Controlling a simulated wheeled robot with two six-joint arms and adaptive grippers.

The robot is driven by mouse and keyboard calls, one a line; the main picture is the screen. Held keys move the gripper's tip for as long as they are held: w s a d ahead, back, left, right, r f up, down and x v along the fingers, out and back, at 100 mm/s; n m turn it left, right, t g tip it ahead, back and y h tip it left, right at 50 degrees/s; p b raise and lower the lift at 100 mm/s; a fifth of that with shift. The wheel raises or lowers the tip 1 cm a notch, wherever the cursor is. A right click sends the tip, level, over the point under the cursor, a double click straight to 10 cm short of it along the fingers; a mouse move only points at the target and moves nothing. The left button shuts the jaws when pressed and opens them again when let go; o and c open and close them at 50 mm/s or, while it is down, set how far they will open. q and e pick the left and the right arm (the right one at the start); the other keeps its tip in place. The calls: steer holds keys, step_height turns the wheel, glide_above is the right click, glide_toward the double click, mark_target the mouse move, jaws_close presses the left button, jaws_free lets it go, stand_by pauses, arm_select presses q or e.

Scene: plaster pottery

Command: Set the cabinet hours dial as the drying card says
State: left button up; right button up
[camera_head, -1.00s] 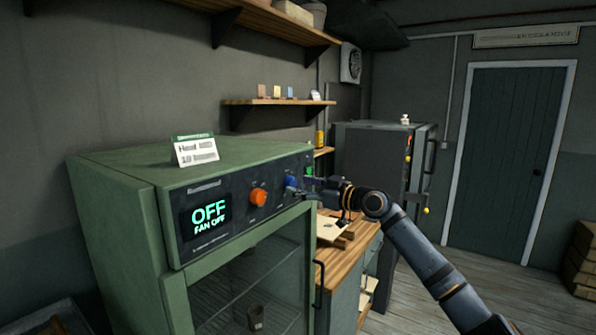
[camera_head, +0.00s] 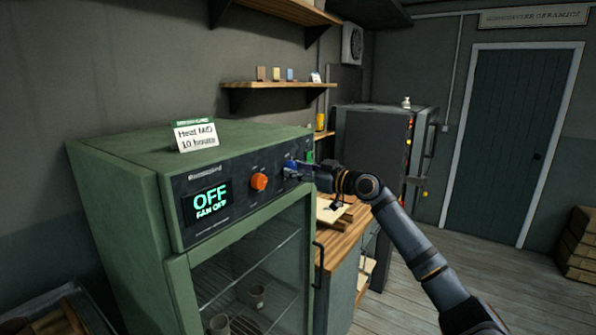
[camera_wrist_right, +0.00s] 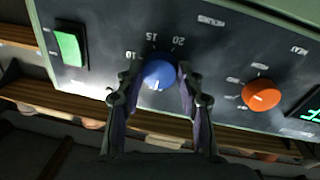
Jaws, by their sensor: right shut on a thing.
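The drying card (camera_head: 195,135) stands on top of the green cabinet (camera_head: 118,190) and reads "Heat MID 10 hours". The cabinet display (camera_head: 208,203) reads OFF and FAN OFF. My right gripper (camera_wrist_right: 160,82) is shut on the blue hours dial (camera_wrist_right: 159,72), one finger on each side. In the wrist view, the numbers 10, 15 and 20 show around the dial. Its white mark lies on the side away from the 15. In the head view my gripper partly hides the dial (camera_head: 290,166). My left gripper is not in view.
An orange knob (camera_head: 259,181) sits beside the dial on the panel, and a green switch (camera_wrist_right: 70,48) on its other side. Cups (camera_head: 257,298) stand inside behind the glass door. A wooden worktop (camera_head: 340,243) adjoins the cabinet. Floor toward the door (camera_head: 512,140) is clear.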

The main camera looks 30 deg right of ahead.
steer(key=shift+m, duration=0.3)
steer(key=m, duration=0.3)
steer(key=shift+m, duration=0.4)
steer(key=m+g, duration=0.1)
steer(key=m, duration=0.4)
steer(key=shift+r, duration=0.15)
steer(key=m+p, duration=0.1)
steer(key=m, duration=0.4)
steer(key=shift+r, duration=0.1)
steer(key=shift+m+g+y+p, duration=0.3)
steer(key=shift+m+y+p, duration=0.2)
steer(key=shift+m, duration=1.6)
steer(key=o, duration=1.2)
steer(key=shift+d, duration=0.1)
steer(key=shift+c, duration=0.2)
